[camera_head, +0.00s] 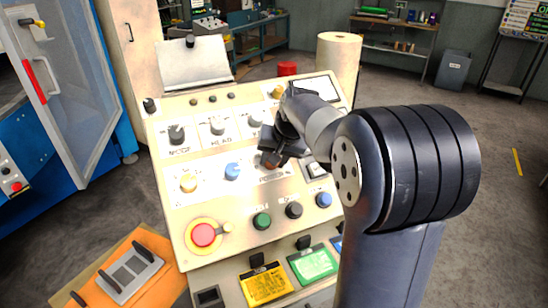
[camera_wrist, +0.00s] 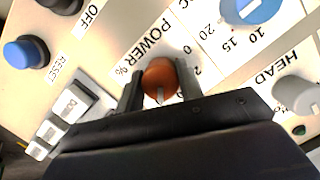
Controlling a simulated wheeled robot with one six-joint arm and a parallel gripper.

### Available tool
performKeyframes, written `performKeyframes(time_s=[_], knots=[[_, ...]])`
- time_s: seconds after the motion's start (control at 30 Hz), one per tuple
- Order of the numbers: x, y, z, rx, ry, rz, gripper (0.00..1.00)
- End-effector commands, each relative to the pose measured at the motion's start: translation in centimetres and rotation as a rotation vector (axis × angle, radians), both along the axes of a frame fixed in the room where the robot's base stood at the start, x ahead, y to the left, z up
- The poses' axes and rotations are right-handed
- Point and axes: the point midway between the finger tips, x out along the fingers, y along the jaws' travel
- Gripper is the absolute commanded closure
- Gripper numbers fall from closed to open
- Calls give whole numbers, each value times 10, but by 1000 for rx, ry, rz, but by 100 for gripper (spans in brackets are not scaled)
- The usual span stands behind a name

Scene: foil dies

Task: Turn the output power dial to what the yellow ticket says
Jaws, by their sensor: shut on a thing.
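The output power dial is an orange-brown knob (camera_wrist: 160,78) with a pale pointer line, beside the printed word POWER and a % sign. In the wrist view my gripper (camera_wrist: 160,88) has one finger on each side of the knob and is shut on it. Part of the dial's scale is hidden behind my gripper. In the head view the knob (camera_head: 269,163) shows just below my gripper (camera_head: 272,155). The yellow ticket (camera_head: 265,285) hangs in a black clip at the panel's front; its writing is too small to read.
A green ticket (camera_head: 314,263) hangs right of the yellow one. On the panel (camera_head: 215,180) near the dial are a blue knob (camera_head: 232,171), rocker switches (camera_head: 316,170), and black, green and blue buttons. A red emergency stop (camera_head: 204,235) sits at lower left.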

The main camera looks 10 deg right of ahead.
Motion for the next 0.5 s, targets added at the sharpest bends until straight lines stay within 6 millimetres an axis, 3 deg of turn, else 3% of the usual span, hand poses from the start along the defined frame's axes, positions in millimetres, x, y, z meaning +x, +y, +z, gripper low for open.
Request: performKeyframes(time_s=[0.5], knots=[[1,0,1,24,1,-37,88]])
